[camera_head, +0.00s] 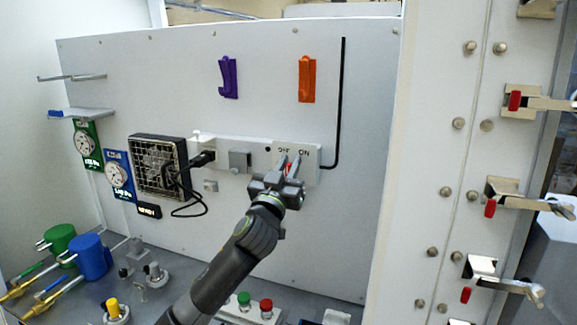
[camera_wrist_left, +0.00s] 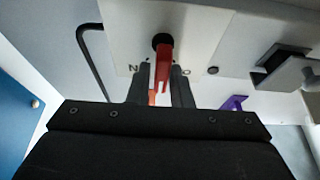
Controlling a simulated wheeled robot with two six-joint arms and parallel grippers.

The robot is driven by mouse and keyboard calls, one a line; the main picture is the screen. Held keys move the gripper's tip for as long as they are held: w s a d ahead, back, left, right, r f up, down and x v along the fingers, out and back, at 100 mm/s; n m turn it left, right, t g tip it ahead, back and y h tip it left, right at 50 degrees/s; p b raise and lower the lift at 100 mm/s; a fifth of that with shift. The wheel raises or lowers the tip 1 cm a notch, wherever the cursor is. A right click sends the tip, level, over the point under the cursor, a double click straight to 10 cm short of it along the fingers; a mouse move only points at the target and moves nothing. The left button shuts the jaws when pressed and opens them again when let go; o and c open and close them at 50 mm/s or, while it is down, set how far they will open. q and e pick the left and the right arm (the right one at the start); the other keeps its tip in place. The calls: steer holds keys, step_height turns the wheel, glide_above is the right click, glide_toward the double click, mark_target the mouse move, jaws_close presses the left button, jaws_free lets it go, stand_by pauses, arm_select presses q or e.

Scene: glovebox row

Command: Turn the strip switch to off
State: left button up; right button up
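The strip switch is a red lever (camera_wrist_left: 163,62) on a dark round pivot, seen close up in the left wrist view. It is set in the white power strip (camera_head: 258,147) on the back panel, by printed OFF and ON labels. My left gripper (camera_head: 290,166) is at the switch, with one finger on each side of the lever. In the left wrist view the fingers (camera_wrist_left: 163,85) stand apart, with a small gap showing beside the lever. The fingers partly hide the lever and labels in the head view. My right gripper is not in view.
A grey block (camera_head: 239,160) and a black plug (camera_head: 203,158) are on the strip, left of the switch. A fan (camera_head: 158,165) is further left. A black cable (camera_head: 341,105) runs up on the right. Purple (camera_head: 229,77) and orange (camera_head: 306,79) hooks are above.

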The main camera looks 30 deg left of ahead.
arm_select(q)
jaws_close()
steer(key=n+y+b, duration=0.1)
steer(key=n, duration=0.1)
steer(key=n+y+b, duration=0.1)
steer(key=n+b, duration=0.1)
steer(key=shift+a+f+g, duration=0.2)
steer(key=shift+g, duration=0.2)
steer(key=n, duration=0.1)
steer(key=n+g+y+b, duration=0.1)
steer(key=n, duration=0.1)
steer(key=n+y+b, duration=0.1)
steer(key=shift+s+a+n, duration=0.1)
steer(key=shift+a+n, duration=0.2)
steer(key=shift+n, duration=0.1)
steer(key=shift+g+y, duration=0.3)
